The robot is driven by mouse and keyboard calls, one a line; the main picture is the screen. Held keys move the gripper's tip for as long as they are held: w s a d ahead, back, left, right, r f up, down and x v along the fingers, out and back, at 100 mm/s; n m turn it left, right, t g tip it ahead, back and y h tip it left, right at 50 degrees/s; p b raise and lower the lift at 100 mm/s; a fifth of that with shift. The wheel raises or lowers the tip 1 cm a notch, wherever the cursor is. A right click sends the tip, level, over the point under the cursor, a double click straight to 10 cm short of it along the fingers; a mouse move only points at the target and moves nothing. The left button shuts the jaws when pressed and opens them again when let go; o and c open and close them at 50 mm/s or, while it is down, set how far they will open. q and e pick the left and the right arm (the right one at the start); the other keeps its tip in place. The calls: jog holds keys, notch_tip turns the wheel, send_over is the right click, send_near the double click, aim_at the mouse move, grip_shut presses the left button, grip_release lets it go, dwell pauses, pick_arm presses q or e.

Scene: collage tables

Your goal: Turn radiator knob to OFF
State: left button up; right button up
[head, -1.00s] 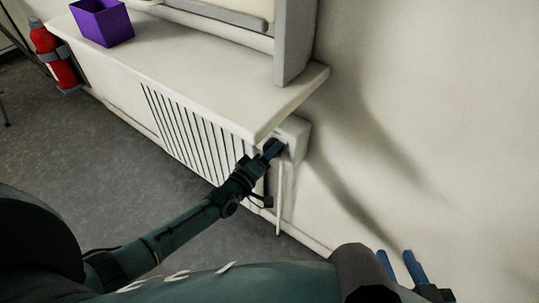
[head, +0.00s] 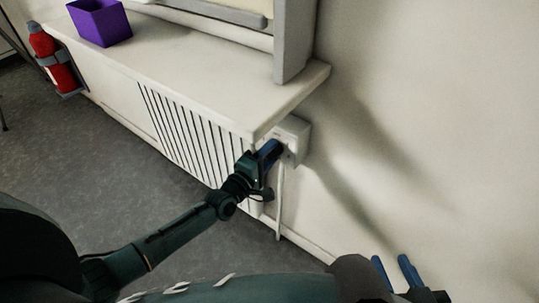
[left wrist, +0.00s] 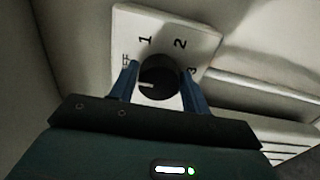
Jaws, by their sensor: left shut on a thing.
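The radiator knob (left wrist: 158,88) is round and dark with a short white mark that points left, just below the partly hidden OFF label. It sits on a white dial plate (left wrist: 190,27) marked 1, 2, 3. My left gripper (left wrist: 160,68) is shut on the knob, one blue finger on each side. In the head view my left gripper (head: 274,150) is at the white box (head: 297,132) on the radiator's right end, hiding the knob. My right gripper (head: 393,266) is open and empty near the bottom right, away from the radiator.
The white radiator cover (head: 185,125) has dark slats. A wide sill (head: 190,65) overhangs it, with a purple box (head: 100,22) on top. A pipe (head: 280,200) runs down below the knob box. A red extinguisher (head: 52,60) hangs at far left. Bare wall fills the right.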

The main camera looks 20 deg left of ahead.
jog(key=shift+r, duration=0.1)
pick_arm(q)
jog(key=o, duration=1)
pick_arm(e)
jog(key=shift+r, duration=0.1)
pick_arm(q)
jog(key=p+v, duration=0.2)
jog(key=v, duration=1.1)
jog(key=shift+s, duration=0.1)
pick_arm(e)
jog(key=shift+s+d+r+m+h, duration=0.15)
jog(key=shift+d+r+m, duration=0.1)
jog(key=shift+r, duration=0.25)
jog(key=shift+s+d+r+m+h, duration=0.15)
jog(key=shift+d+r, duration=0.05)
jog(key=shift+r, duration=0.3)
jog(key=shift+a+f, duration=0.1)
jog(key=shift+a, duration=0.05)
